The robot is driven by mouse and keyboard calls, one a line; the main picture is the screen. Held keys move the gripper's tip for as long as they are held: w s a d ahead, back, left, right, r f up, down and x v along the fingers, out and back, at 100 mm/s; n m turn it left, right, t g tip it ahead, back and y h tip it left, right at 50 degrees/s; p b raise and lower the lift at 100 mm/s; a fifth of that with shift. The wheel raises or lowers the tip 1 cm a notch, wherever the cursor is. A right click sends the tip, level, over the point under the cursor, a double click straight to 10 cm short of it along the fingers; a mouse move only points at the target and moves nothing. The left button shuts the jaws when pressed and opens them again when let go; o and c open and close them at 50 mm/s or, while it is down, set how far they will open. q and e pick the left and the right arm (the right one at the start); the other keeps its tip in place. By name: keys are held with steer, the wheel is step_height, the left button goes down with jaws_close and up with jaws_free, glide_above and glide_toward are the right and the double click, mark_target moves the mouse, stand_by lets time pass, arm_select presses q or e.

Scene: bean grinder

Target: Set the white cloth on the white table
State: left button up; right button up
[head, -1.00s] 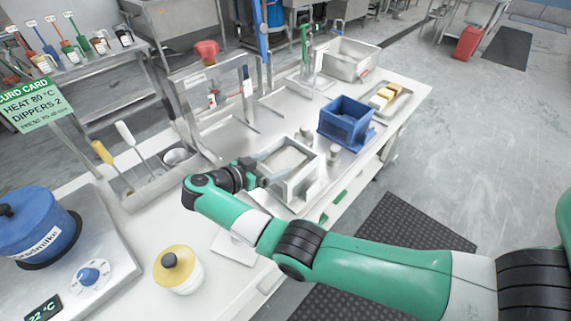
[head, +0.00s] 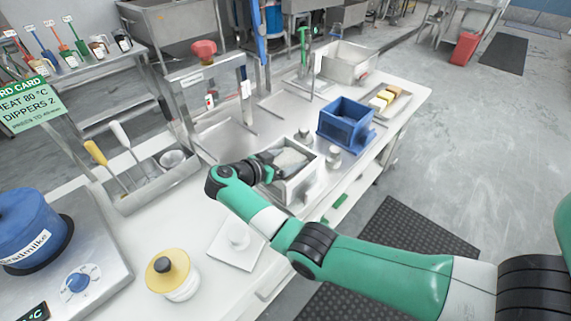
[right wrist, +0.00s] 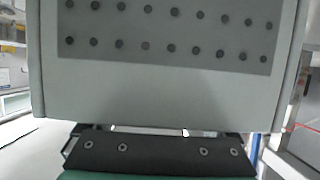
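A pale, cloth-like white surface (head: 292,158) shows inside an open metal box (head: 304,182) on the white table (head: 208,283); I cannot tell for sure that it is the white cloth. My right gripper (head: 272,163) is at the box's left side, close above its rim. Its fingertips are too small and dark to show whether they are open or shut. In the right wrist view, a grey panel with two rows of holes (right wrist: 165,90) fills most of the picture, and no fingers can be made out. My left gripper is in neither view.
A blue pot (head: 28,230) is at left. A blue box (head: 346,121) and a tray with yellow blocks (head: 385,98) are farther back.

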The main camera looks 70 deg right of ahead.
mark_target(286, 161)
steer(key=c, duration=0.5)
steer(key=shift+r+p, duration=0.55)
steer(key=shift+r, duration=0.05)
step_height(286, 161, up, 3)
steer(key=shift+f+p, duration=0.1)
steer(key=shift+p, duration=1.1)
steer(key=r+p, duration=0.1)
steer(key=s+a+r+p, duration=0.1)
steer(key=a+r+p, duration=0.1)
steer(key=shift+s+r, duration=0.1)
steer(key=shift+s, duration=0.15)
steer(key=s+a+r+p, duration=0.2)
steer(key=a+p, duration=0.1)
steer(key=p, duration=0.2)
steer(key=s+a+r+p, duration=0.2)
steer(key=s+a+p, duration=0.1)
steer(key=p, duration=0.2)
steer(key=s+a+r+p, duration=0.1)
steer(key=s+a+p, duration=0.1)
steer(key=p, duration=0.3)
steer(key=shift+s+a+r, duration=0.3)
steer(key=shift+a+r, duration=0.1)
